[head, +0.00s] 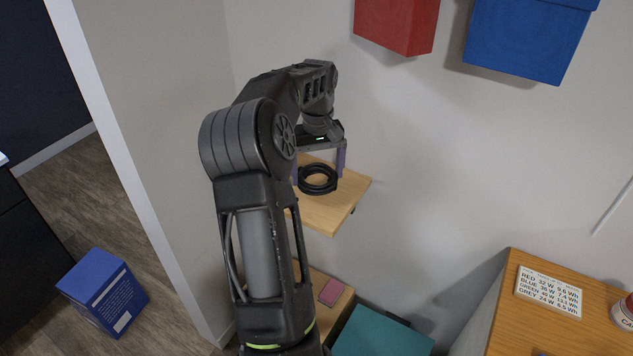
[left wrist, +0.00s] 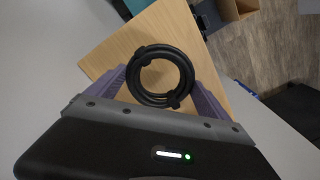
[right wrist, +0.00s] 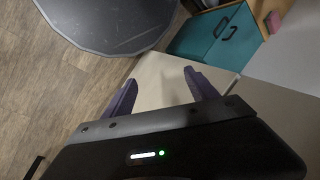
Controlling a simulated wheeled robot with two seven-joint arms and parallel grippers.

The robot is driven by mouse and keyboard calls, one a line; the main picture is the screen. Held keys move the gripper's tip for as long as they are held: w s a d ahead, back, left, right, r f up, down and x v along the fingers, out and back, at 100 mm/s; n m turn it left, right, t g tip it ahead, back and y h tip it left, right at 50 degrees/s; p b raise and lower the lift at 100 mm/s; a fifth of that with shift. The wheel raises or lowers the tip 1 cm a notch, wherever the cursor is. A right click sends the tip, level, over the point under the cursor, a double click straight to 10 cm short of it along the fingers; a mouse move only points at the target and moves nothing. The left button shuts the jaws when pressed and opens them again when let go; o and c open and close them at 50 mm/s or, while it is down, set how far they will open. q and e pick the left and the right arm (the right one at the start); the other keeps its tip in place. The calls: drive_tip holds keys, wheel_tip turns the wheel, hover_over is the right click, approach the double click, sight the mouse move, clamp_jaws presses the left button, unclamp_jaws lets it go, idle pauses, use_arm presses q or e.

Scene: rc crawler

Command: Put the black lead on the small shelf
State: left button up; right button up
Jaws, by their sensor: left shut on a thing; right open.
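The black lead (head: 318,191) is a round coil, also seen in the left wrist view (left wrist: 160,51). My left gripper (head: 320,172) is shut on it, with a purple finger on each side of the coil. The coil is over the small light-wood shelf (head: 330,219) on the wall; I cannot tell whether it touches the board. The shelf also fills much of the left wrist view (left wrist: 105,60). My right gripper (right wrist: 160,78) is open and empty, seen only in the right wrist view, away from the shelf.
A red box (head: 400,22) and a blue box (head: 528,36) are on the wall above. Below are a teal box (head: 380,336) and a pink item (head: 331,291) on a wooden surface. A wooden top with a label (head: 549,290) is at right. A blue carton (head: 103,292) is on the floor.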

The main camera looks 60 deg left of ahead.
use_arm(q)
wheel_tip(320, 180, down, 4)
drive_tip(key=shift+r+p, duration=0.2)
drive_tip(key=shift+p, duration=0.2)
drive_tip(key=shift+f, duration=0.15)
drive_tip(key=o, duration=1.2)
drive_tip(key=shift+o, duration=0.2)
